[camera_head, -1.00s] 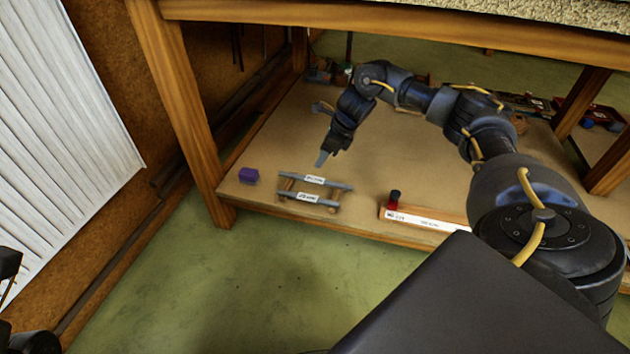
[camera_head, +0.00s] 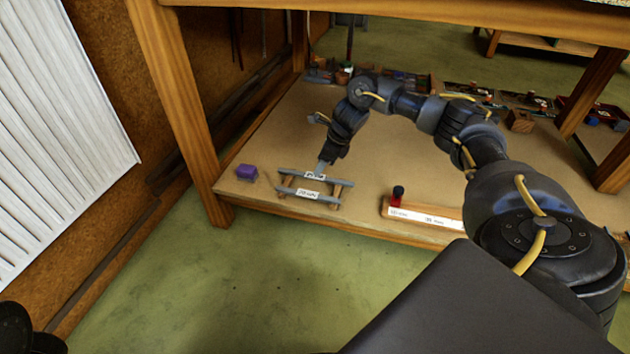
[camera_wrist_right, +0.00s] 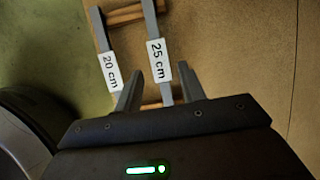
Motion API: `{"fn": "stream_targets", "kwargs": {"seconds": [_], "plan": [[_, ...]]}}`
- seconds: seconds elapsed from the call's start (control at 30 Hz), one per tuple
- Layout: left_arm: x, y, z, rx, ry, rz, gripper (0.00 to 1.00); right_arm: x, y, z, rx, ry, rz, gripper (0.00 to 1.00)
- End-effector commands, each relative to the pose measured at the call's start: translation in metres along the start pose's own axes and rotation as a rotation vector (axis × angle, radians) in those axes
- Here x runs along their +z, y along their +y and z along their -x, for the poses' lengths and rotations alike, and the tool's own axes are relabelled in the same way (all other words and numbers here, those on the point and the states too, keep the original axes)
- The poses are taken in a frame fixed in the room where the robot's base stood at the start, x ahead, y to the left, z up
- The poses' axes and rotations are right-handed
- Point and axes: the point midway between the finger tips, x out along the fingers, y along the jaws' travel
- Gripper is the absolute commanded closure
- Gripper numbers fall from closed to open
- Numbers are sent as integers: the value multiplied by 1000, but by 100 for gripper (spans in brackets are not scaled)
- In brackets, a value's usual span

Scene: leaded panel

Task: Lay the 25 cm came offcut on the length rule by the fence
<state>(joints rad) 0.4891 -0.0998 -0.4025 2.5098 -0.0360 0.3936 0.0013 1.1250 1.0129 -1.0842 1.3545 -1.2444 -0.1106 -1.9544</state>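The 25 cm came offcut (camera_wrist_right: 158,58) is a grey strip with a white label, lying across wooden supports. In the head view it is the farther strip (camera_head: 337,181), beside the 20 cm strip (camera_head: 290,190). My right gripper (camera_wrist_right: 158,88) is open, with its fingers on either side of the 25 cm strip near the label; whether they touch it I cannot tell. In the head view my right gripper (camera_head: 321,168) is at that strip. The length rule (camera_head: 425,217) is a white labelled strip to the right, along a wooden bar. A dark part of my left arm shows bottom left.
A purple block (camera_head: 246,172) lies left of the supports. A red and black piece (camera_head: 397,195) stands at the rule's left end. Tools and boxes line the shelf's back. The shelf (camera_head: 380,170) is clear between the supports and the rule.

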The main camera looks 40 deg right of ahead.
Motion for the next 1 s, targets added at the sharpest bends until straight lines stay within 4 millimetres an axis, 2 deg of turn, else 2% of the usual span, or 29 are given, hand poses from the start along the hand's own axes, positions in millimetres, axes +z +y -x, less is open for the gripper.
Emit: {"fn": "stream_targets", "kwargs": {"seconds": [0.03, 0.2, 0.53, 0.83, 1.0], "plan": [[-4, 2, 4, -6, 17, 2, 64, -5, 1, -16, 1, 1, 0, 60], [-6, 2, -4, -19, 40, 7, 64, -5, 2, -34, 1, 0, 0, 60], [-6, 2, -10, -24, 45, 9, 64, -4, 2, -37, 0, 1, 0, 60], [-6, 2, -10, -24, 46, 9, 64, -4, 2, -37, 0, 1, 0, 99], [-6, 2, -10, -24, 46, 9, 64, -3, 2, -36, 0, 0, 0, 100]]}}
